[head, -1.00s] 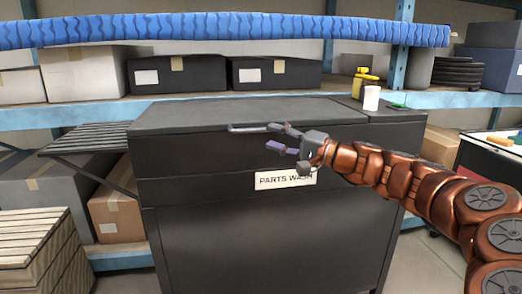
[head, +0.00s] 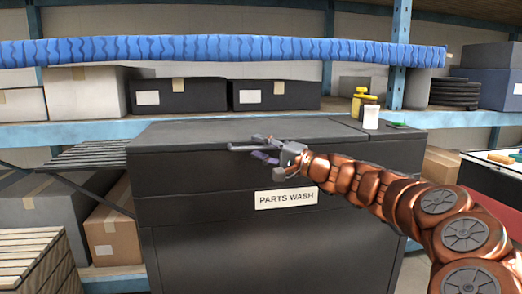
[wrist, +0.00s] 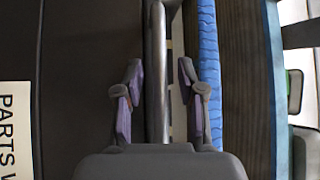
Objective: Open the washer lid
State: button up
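The black parts washer (head: 195,182) stands in front of me, and its lid (head: 225,131) looks shut. A grey bar handle (head: 241,148) runs along the lid's front edge. My gripper (head: 262,149) is at the right part of the handle. In the wrist view the handle (wrist: 157,75) passes between the two purple-padded fingers of my gripper (wrist: 158,100). The fingers are open, one on each side of the bar, with gaps visible. A white "PARTS WASH" label (head: 286,199) is on the front below.
Yellow bottles (head: 359,102) and a white cup (head: 370,117) stand at the washer's back right. A long blue roll (head: 220,58) spans above the lid, in front of shelved boxes (head: 178,95). A slatted rack (head: 90,155) adjoins the left side.

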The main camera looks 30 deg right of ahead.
grip_shut()
dwell(0.3)
dwell(0.5)
